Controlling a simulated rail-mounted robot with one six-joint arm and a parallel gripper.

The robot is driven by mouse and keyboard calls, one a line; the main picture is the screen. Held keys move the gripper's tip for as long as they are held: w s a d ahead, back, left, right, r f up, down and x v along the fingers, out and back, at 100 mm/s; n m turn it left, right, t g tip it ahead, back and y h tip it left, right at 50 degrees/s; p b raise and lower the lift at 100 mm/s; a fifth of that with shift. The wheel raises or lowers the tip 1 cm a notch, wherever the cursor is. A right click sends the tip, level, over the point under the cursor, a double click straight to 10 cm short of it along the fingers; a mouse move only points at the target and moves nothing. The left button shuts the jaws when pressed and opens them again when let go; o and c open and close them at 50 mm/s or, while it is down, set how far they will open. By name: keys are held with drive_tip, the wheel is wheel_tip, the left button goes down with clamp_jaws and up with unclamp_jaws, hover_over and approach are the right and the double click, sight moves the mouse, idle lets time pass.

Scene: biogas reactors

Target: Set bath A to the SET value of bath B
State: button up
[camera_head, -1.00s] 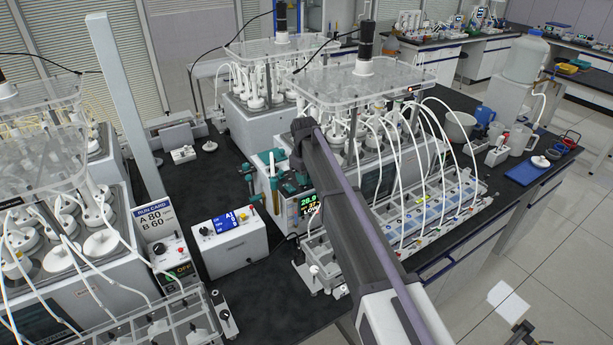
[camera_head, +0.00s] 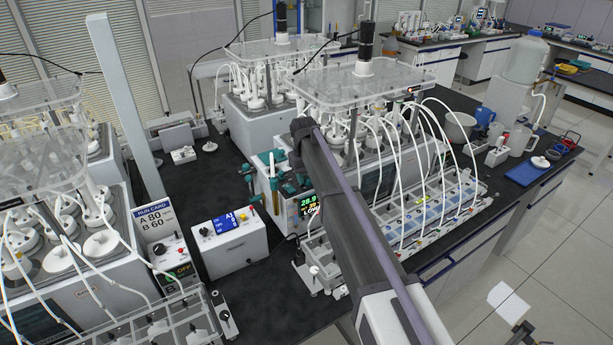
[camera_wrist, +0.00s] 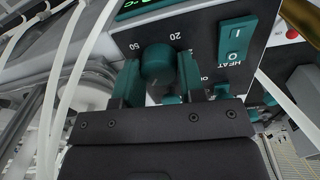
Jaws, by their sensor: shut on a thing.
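In the wrist view a teal round knob (camera_wrist: 158,62) sits on a dark control panel marked 20 and 50. My gripper (camera_wrist: 158,82) is shut on this knob, one teal finger on each side. A teal HEAT rocker switch (camera_wrist: 236,42) is right of it. In the head view my gripper (camera_head: 290,183) is at the front of the middle bath's control unit. That unit's display (camera_head: 308,205) reads about 28.9 in green and LOW below; the orange line between is too small to read. The left bath's control unit (camera_head: 172,250) has a display reading OFF.
A run card (camera_head: 154,220) reads A 80, B 60. A white box with a blue screen (camera_head: 228,245) stands between the baths. A clear rack (camera_head: 430,210) with several white tubes lies right of my arm. Black bench top (camera_head: 215,180) is free behind the white box.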

sight(305, 177)
drive_tip(key=shift+m, duration=1.3)
drive_tip(key=o, duration=0.9)
drive_tip(key=r+p, duration=1)
drive_tip(key=shift+a+r+p, duration=0.3)
drive_tip(key=shift+p, duration=0.1)
drive_tip(key=shift+s+d+f+m+y+b, duration=0.1)
drive_tip(key=shift+s+d+f+m+b, duration=0.45)
drive_tip(key=shift+s+d+f+b, duration=4.35)
drive_tip(key=shift+s+d+f+m+y+b, duration=0.1)
drive_tip(key=shift+s+d+f+m+b, duration=0.4)
drive_tip(key=shift+s+d+f+b, duration=4.35)
drive_tip(key=shift+s+d+f+m+y+b, duration=0.1)
drive_tip(key=shift+s+d+f+m+b, duration=0.35)
drive_tip(key=shift+s+d, duration=4.95)
